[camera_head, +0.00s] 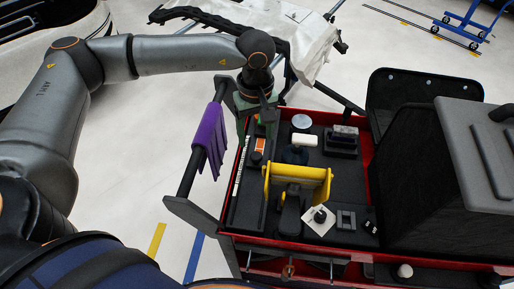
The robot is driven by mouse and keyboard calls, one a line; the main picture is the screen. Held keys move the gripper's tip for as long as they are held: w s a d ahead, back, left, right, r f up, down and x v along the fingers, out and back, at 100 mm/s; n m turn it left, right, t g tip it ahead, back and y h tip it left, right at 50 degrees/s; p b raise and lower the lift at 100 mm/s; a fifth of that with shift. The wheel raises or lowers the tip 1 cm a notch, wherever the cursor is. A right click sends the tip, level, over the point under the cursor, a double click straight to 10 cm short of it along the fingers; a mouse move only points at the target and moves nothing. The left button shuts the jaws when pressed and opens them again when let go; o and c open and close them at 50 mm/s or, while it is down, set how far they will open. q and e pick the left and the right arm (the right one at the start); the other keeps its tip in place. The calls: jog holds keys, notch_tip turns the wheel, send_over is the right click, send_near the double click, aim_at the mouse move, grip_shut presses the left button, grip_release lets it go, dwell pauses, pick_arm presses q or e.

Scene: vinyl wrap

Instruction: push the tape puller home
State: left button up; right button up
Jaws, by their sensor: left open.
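A red-edged tray (232,200) with a dark lining holds several small tools. I cannot tell for certain which one is the tape puller. A small orange and white item (260,145) lies at the tray's left side, and a yellow-handled tool (300,172) lies near its middle. My left gripper (268,113) points down at the tray's far left corner, just beyond the orange item. It is open; its fingertips are small and partly hidden, and I see nothing held. My right gripper is out of view.
A purple cloth (210,138) hangs on a dark bar along the tray's left side. A white disc (301,121), a pale block (304,139) and a white square with a black knob (319,220) lie in the tray. A large dark case (440,170) stands at right.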

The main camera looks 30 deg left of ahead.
aim_at(256, 155)
pick_arm(q)
notch_tip(256, 155, down, 7)
jog(key=shift+f+p, duration=0.15)
jog(key=shift+p, duration=0.15)
jog(key=shift+w, duration=0.1)
grip_shut()
dwell(0.5)
dwell(0.8)
